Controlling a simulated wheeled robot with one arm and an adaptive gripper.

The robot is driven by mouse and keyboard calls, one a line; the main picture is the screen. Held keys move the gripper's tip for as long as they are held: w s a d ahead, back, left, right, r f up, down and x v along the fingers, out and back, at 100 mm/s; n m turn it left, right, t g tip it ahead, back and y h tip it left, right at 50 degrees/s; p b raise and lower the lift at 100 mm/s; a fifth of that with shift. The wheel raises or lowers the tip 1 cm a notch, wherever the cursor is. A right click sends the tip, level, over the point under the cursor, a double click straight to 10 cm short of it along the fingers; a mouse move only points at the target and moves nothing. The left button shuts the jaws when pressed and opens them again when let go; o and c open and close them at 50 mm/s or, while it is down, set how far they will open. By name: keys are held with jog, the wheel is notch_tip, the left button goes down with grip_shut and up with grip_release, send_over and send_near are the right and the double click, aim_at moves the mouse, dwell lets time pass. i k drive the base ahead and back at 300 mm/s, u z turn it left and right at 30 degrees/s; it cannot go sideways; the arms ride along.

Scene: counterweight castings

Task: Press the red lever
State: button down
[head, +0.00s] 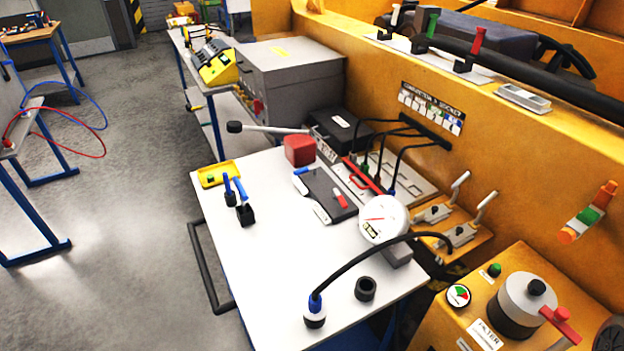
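A red lever (477,42) stands upright on a pale strip along the top of the yellow machine wall, at the upper right of the head view. A green lever (431,26) and a white lever (394,17) stand in the same row to its left. Another red handle (561,322) sits on the grey filter housing (520,300) at the lower right; it is tilted. My gripper is not in the head view.
A white-topped cart (270,236) stands before the yellow wall, bearing a gauge (383,217), a red block (300,150) and a yellow tray (205,183). Grey floor (130,230) is clear at left.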

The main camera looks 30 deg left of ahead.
aim_at(337, 194)
jog(key=u, duration=1)
jog(key=i, duration=0.85)
jog(key=u, duration=1.05)
